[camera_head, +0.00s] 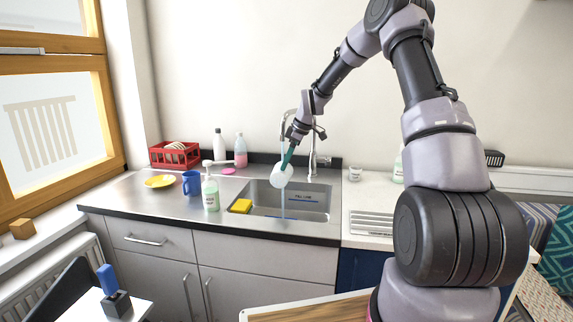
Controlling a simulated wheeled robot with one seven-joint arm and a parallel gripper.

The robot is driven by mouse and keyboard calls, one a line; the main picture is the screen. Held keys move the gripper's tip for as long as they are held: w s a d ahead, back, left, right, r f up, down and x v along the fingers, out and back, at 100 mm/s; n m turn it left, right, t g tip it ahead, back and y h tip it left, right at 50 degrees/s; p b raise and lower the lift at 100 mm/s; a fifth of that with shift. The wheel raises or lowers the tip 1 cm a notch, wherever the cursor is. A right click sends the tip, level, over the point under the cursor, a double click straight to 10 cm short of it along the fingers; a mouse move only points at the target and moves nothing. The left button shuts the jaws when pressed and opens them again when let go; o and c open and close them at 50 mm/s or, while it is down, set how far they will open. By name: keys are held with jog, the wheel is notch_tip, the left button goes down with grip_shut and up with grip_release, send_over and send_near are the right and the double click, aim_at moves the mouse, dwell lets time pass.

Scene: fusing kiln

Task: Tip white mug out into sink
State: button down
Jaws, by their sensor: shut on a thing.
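The steel sink (318,205) lies below the mug, set in the worktop. A thin bluish streak shows below the mug toward the sink's front edge; I cannot tell whether it is liquid.
A faucet (312,160) stands behind the mug, close to my gripper. A yellow sponge (241,206) is at the sink's left. A soap bottle (211,194), a blue mug (192,183), a yellow plate (160,181) and a red dish rack (174,155) stand on the left worktop.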

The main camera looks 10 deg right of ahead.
jog(key=shift+w+d+r+m+g+y, duration=0.15)
jog(key=shift+w+d+r+g+y, duration=0.1)
jog(key=shift+w+r+g, duration=0.3)
jog(key=shift+w+d+r+m+g+y, duration=0.2)
jog(key=shift+w+r+g+y, duration=0.1)
jog(key=shift+w+g, duration=0.3)
jog(key=shift+s, duration=0.15)
